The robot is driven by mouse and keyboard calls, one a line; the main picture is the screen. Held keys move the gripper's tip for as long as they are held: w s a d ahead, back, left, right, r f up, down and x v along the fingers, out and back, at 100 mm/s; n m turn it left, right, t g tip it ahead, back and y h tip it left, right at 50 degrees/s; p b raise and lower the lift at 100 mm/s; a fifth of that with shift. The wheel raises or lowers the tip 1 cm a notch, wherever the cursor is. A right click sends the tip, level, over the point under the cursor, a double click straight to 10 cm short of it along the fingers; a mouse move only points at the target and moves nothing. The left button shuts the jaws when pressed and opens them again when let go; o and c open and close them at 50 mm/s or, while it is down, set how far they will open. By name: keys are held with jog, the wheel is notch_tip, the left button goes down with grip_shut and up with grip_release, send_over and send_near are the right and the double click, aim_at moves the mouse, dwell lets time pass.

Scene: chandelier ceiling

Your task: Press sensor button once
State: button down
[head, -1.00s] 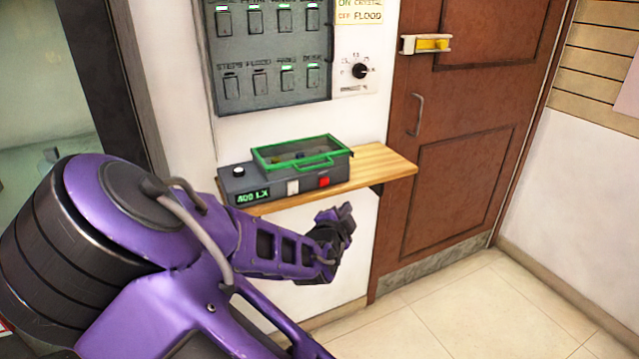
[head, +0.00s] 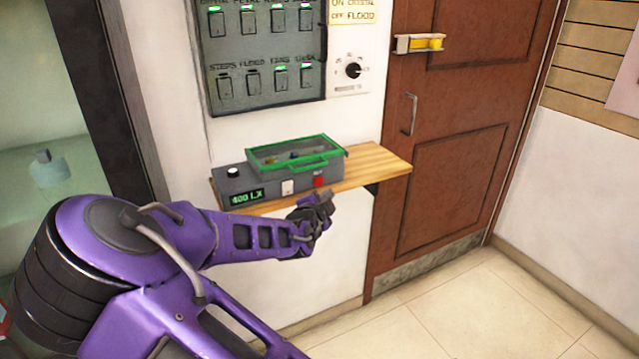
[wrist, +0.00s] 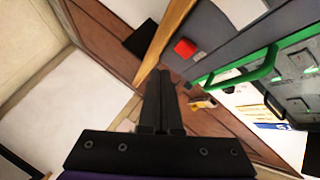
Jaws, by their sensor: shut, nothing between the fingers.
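A grey sensor box (head: 268,187) sits on a wooden shelf, with a lit display (head: 247,196) that seems to read 400 LX. Its front carries a white button (head: 288,187) and a red button (head: 319,181); their small labels are too blurred to read. My gripper (head: 325,197) is shut and empty, just in front of and below the red button, apart from it as far as I can tell. In the wrist view the shut fingers (wrist: 164,80) point past the red button (wrist: 185,47); the white button (wrist: 240,10) is at the top edge.
A switch panel (head: 262,60) hangs above. A brown door (head: 455,130) stands right. Floor before it is clear.

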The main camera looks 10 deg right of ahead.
aim_at(324, 184)
jog(key=shift+w+a, duration=0.2)
jog(key=shift+w, duration=0.4)
jog(key=shift+w+a, duration=0.2)
jog(key=shift+w, duration=0.35)
jog(key=shift+w, duration=0.1)
dwell(1.2)
jog(key=shift+w+a, duration=0.15)
jog(key=shift+w, duration=0.15)
jog(key=shift+w+a+b, duration=0.1)
jog(key=shift+w+b, duration=0.2)
jog(key=shift+w, duration=0.2)
dwell(0.6)
dwell(0.3)
jog(key=shift+s+d, duration=0.2)
jog(key=shift+s, duration=0.7)
jog(key=shift+s+d+b, duration=0.1)
jog(key=shift+s+d, duration=0.15)
jog(key=shift+s, duration=0.55)
jog(key=shift+s+d+b, duration=0.1)
jog(key=shift+s+d, duration=0.2)
jog(key=shift+s, duration=0.5)
jog(key=shift+s+d+b, duration=0.1)
jog(key=shift+s+d, duration=0.15)
jog(key=shift+s, duration=0.55)
